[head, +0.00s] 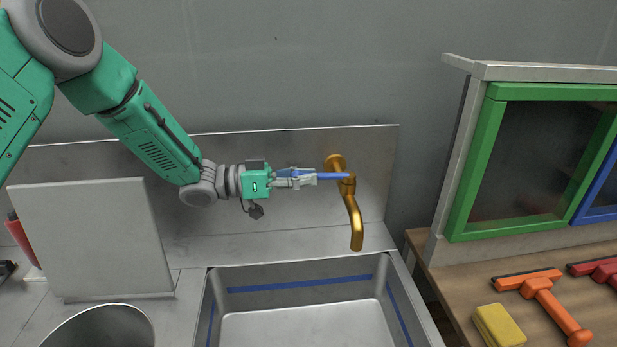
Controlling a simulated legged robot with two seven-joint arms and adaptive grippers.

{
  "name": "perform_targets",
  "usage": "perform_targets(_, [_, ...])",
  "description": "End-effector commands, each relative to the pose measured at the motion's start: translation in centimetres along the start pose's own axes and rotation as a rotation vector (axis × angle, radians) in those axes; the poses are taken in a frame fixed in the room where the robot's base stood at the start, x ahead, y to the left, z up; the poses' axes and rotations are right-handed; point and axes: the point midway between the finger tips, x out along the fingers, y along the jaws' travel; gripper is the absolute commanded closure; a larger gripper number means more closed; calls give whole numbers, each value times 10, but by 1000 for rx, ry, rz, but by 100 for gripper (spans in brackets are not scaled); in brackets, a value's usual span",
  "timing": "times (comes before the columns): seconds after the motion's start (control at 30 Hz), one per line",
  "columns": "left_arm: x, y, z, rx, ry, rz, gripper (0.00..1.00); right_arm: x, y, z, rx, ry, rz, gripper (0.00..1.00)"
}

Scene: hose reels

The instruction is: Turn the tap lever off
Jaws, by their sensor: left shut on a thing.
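The brass tap (354,215) sticks out from the metal backsplash, and its spout hangs down over the sink's back edge. The blue tap lever (335,176) points left from the top of the tap, roughly level. My left gripper (304,179) reaches in from the left and is shut on the lever, just left of the tap body. Its fingers hide part of the lever. My right gripper is not in view.
The metal sink (300,325) with a blue line inside lies below. A grey panel (95,240) stands at left. At right, a green-framed cabinet (465,165) stands on a wooden counter with a yellow sponge (498,326) and an orange squeegee (550,305).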

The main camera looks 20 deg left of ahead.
Motion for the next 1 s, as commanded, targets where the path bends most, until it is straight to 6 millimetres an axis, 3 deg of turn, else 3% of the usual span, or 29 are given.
perform_targets(0.07, [0, -3, -5, 6, 8, -7, 100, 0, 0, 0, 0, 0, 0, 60])
perform_targets(0.1, [0, -3, -5, 6, 8, -7, 76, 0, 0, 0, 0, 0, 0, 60])
perform_targets(0.13, [0, -3, -5, 7, 8, -7, 67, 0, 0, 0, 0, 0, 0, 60])
perform_targets(0.43, [0, -1, -3, 4, 4, -4, 67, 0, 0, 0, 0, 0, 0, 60])
perform_targets(0.57, [0, 1, -11, 5, 4, -3, 67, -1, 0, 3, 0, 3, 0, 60])
perform_targets(1.0, [0, 13, -86, 5, 5, -4, 67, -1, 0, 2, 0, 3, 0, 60])
